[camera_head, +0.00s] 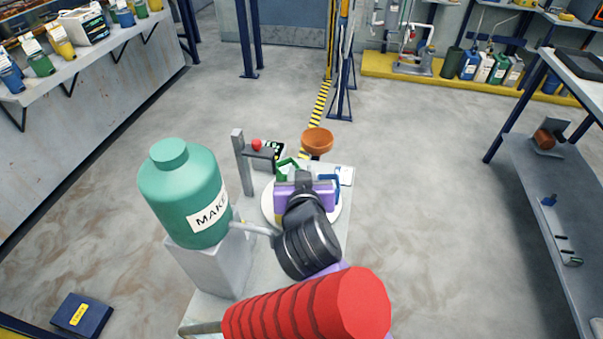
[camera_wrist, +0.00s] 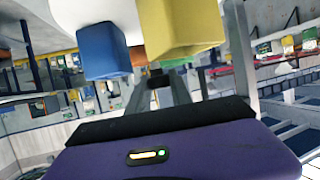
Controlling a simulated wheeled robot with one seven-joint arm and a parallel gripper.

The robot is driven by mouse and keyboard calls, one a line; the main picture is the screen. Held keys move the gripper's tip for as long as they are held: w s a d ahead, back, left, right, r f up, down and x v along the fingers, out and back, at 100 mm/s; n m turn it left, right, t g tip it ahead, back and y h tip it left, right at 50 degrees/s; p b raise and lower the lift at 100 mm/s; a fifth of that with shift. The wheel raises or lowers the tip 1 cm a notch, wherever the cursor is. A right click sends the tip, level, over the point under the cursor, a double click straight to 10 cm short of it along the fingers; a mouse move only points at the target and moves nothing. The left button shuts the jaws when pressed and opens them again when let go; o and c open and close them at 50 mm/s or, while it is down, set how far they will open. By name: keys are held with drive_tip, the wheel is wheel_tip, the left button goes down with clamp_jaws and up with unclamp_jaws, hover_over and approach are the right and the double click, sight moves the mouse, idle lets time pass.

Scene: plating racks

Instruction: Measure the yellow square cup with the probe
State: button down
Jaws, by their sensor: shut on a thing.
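The yellow square cup (camera_wrist: 180,28) shows close up and inverted in the wrist view, beyond my fingertips. In the head view my purple-bodied gripper (camera_head: 303,186) is over the white round plate (camera_head: 268,208). Whether the probe touches the yellow cup I cannot tell. A small display unit (camera_head: 275,148) stands behind the plate.
A blue cup (camera_wrist: 103,50) stands beside the yellow one. A green cup (camera_head: 287,166) is at the plate's back. A large green tank (camera_head: 180,185) on a grey block stands left. A post with a red knob (camera_head: 256,145) and an orange funnel (camera_head: 317,139) are behind.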

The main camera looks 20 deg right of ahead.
drive_tip(key=shift+f, duration=0.1)
idle(0.3)
drive_tip(key=c, duration=1.1)
unclamp_jaws()
drive_tip(key=shift+c, duration=0.2)
drive_tip(key=shift+s, duration=0.1)
drive_tip(key=v, duration=0.7)
drive_tip(key=shift+s+r+b, duration=0.2)
drive_tip(key=shift+s+b, duration=0.1)
drive_tip(key=shift+b, duration=0.1)
drive_tip(key=shift+a, duration=0.15)
